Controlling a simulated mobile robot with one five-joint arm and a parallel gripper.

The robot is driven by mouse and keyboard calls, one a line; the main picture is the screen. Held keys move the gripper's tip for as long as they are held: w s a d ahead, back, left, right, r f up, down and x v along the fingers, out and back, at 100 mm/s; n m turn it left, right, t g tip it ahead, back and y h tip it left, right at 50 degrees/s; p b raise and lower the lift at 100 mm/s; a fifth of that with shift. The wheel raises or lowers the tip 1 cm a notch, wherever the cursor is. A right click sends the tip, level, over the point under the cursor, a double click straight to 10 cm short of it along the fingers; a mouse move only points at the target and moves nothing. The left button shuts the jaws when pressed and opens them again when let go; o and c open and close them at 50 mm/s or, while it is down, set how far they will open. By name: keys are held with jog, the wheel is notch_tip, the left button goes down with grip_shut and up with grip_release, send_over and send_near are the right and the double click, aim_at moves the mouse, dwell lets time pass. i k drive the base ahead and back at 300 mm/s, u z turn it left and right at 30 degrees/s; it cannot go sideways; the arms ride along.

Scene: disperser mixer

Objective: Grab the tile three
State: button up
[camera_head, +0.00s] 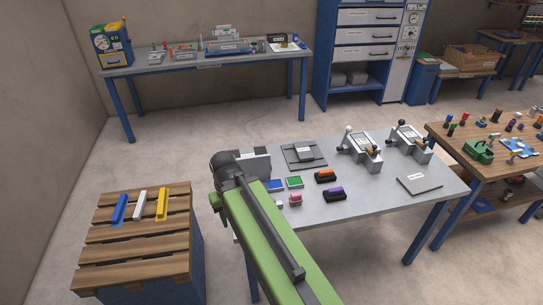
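No tile bears a "three" that I can read; the labels are too small. On the grey table (345,207) lie a small blue-topped tile (276,185) and a green-topped tile (294,182), side by side. A flat grey plate with a small label (420,184) lies at the table's right end. A stacked grey plate (304,155) lies at the back. My green arm reaches up from the bottom over the table's left edge, ending in a dark round joint. My gripper's fingers do not show. The arm hides part of the table's left side.
A wooden pallet top (135,262) at left holds blue, white and yellow bars. Orange (325,175) and purple (334,193) topped blocks and two metal devices stand on the grey table. A wooden table (470,133) is at right. Floor behind the grey table is clear.

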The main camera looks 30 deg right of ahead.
aim_at(304, 154)
jog(key=z, duration=0.25)
jog(key=i, duration=1)
jog(key=u, duration=0.3)
